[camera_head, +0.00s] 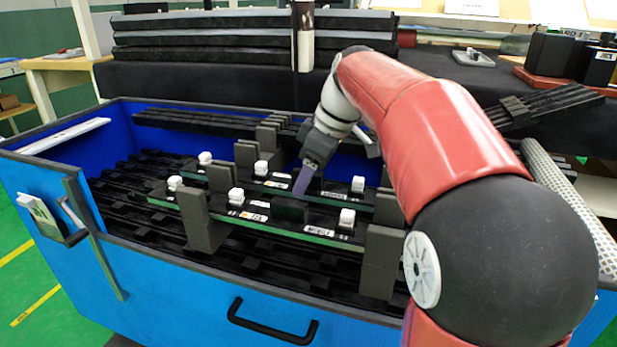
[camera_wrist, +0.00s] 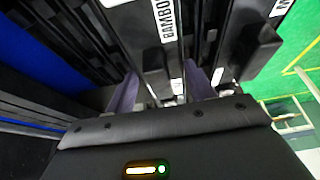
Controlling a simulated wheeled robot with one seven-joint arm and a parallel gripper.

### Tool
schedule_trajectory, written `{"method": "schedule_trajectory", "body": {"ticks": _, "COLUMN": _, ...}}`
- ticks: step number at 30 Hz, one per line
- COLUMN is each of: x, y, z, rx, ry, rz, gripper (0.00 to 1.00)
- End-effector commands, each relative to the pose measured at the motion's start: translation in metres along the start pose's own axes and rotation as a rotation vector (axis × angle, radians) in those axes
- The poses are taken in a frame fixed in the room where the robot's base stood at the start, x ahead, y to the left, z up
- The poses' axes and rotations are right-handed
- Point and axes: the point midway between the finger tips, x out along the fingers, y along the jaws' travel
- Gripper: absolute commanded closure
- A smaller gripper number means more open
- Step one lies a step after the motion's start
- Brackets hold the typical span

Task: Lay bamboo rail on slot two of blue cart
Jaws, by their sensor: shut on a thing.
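My gripper (camera_head: 303,183) reaches down into the blue cart (camera_head: 180,285) in the head view. It is shut on the black bamboo rail (camera_head: 332,196), the farther of two labelled rails with white clips. In the wrist view the two purple fingers (camera_wrist: 162,90) stand on either side of this rail (camera_wrist: 163,28), whose label reads "BAMBO". The rail lies about level among dark grey slotted uprights (camera_head: 221,178). My gripper hides part of its middle. I cannot tell whether it rests on the supports or which slot is slot two.
A second labelled rail (camera_head: 253,216) lies parallel and nearer, close beside the held one; its block (camera_wrist: 253,48) shows right of my fingers. Dark ribbed racks cover the cart floor. Long black bars (camera_head: 220,120) lie at the back. The cart's front wall has a black handle (camera_head: 272,328).

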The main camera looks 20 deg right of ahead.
Motion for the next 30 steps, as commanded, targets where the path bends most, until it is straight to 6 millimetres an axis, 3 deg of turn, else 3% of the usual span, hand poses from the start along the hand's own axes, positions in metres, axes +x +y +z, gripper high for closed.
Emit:
{"method": "schedule_trajectory", "body": {"ticks": 10, "x": 0.004, "y": 0.0, "z": 0.001, "rx": 0.0, "ry": 0.001, "rz": 0.002, "gripper": 0.78}}
{"method": "schedule_trajectory", "body": {"ticks": 11, "x": 0.003, "y": 0.0, "z": 0.001, "rx": 0.0, "ry": 0.001, "rz": 0.001, "gripper": 0.43}}
{"method": "schedule_trajectory", "body": {"ticks": 15, "x": 0.003, "y": 0.0, "z": 0.001, "rx": 0.0, "ry": 0.001, "rz": 0.001, "gripper": 0.25}}
{"method": "schedule_trajectory", "body": {"ticks": 24, "x": 0.001, "y": 0.0, "z": 0.0, "rx": 0.0, "ry": 0.001, "rz": 0.001, "gripper": 0.24}}
{"method": "schedule_trajectory", "body": {"ticks": 30, "x": -0.022, "y": 0.001, "z": -0.001, "rx": 0.0, "ry": 0.002, "rz": 0.003, "gripper": 0.24}}
